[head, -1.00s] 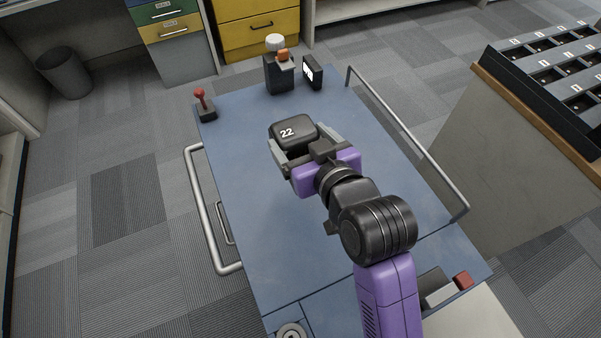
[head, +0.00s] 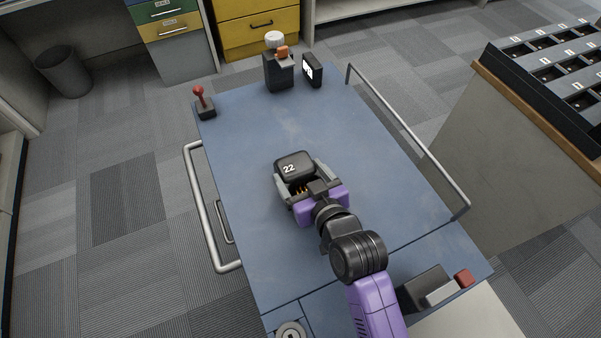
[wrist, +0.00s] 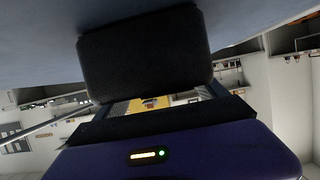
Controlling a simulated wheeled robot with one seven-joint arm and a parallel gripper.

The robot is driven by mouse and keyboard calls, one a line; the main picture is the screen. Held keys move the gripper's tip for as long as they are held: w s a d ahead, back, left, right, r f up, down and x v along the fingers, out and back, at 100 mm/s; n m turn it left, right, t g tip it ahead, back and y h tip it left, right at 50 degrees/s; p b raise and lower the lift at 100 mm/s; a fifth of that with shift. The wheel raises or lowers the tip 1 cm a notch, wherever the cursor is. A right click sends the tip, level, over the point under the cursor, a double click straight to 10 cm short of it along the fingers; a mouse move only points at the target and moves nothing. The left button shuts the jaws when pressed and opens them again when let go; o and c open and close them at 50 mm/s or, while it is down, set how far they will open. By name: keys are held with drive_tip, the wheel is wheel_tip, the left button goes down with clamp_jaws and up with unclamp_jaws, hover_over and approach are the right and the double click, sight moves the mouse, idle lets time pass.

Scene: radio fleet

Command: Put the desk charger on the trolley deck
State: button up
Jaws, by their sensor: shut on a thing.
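The desk charger (head: 293,165), a dark rounded block marked 22, is between the fingers of my gripper (head: 306,182) in the head view. My gripper is shut on it. In the wrist view the charger (wrist: 146,62) shows as a dark block close in front of the camera, with the blue surface by its far edge. The blue trolley deck (head: 255,235) lies under the charger and gripper. I cannot tell whether the charger touches the deck or is slightly above it.
At the deck's far end stand a dark device with a white knob (head: 278,72), a small black box with a white face (head: 312,70) and a red-knobbed lever (head: 202,102). Metal rails (head: 205,210) line the sides. A slotted rack (head: 550,65) is at right. The deck's middle is clear.

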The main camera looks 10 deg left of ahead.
drive_tip(key=shift+r, duration=0.1)
drive_tip(key=o, duration=1.6)
drive_tip(key=shift+f, duration=0.2)
drive_tip(key=shift+o, duration=0.2)
drive_tip(key=shift+r, duration=0.15)
drive_tip(key=v, duration=1.2)
drive_tip(key=shift+s, duration=0.1)
